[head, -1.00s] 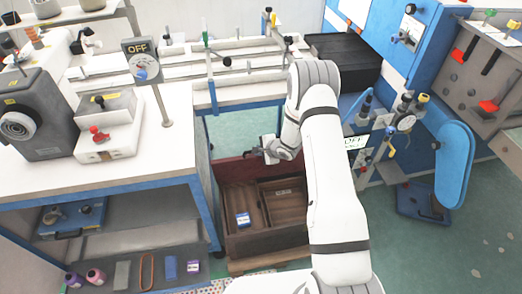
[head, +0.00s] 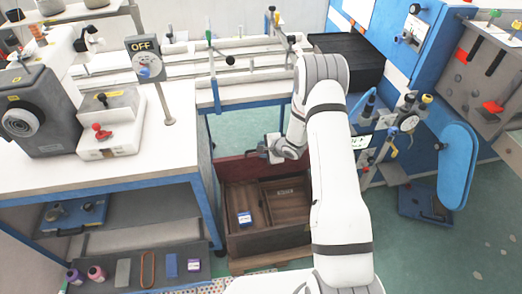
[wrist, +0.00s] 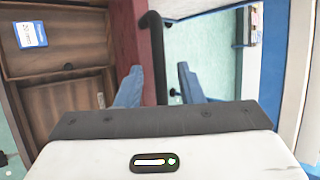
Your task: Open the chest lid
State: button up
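The chest (head: 265,240) is a dark brown wooden box on the floor between the benches, with compartments inside. Its lid (head: 232,170), reddish inside, stands raised at the back, leaving the chest open. In the wrist view the lid (wrist: 128,32) shows as a narrow red-brown strip beside a black handle (wrist: 153,50). My gripper (head: 260,150) is at the lid's upper edge. In the wrist view its two blue fingers (wrist: 158,84) are apart, one on each side of the handle, with gaps visible. The gripper appears not to be clamped on it.
A blue-and-white labelled box (head: 244,218) lies in the chest; it also shows in the wrist view (wrist: 31,34). A white workbench (head: 110,165) with blue legs stands left, a long bench (head: 250,92) behind, and blue machinery (head: 455,165) right. Green floor is clear at lower right.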

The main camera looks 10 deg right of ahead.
jog(key=v, duration=0.5)
jog(key=shift+s+d+r, duration=0.15)
jog(key=shift+s+r, duration=0.05)
jog(key=shift+r, duration=0.1)
jog(key=s+d+r+n+h, duration=0.2)
jog(key=s+r, duration=0.1)
jog(key=r, duration=0.5)
jog(key=s+d+r+n+h, duration=0.2)
jog(key=d+r, duration=0.1)
jog(key=r, duration=0.4)
jog(key=s+d+r+n+h, duration=0.2)
jog(key=s+r+h, duration=0.1)
jog(key=r, duration=0.5)
jog(key=s+a+r+n+g, duration=0.1)
jog(key=s+r+n, duration=0.2)
jog(key=s, duration=0.5)
jog(key=s+a+r+n+g+y, duration=0.1)
jog(key=s+r+n+g, duration=0.1)
jog(key=s, duration=0.7)
jog(key=s+a+r+n+g, duration=0.1)
jog(key=s+r+n, duration=0.3)
jog(key=s, duration=0.5)
jog(key=shift+s+a+r, duration=0.25)
jog(key=shift+a+r, duration=0.05)
jog(key=shift+r, duration=0.05)
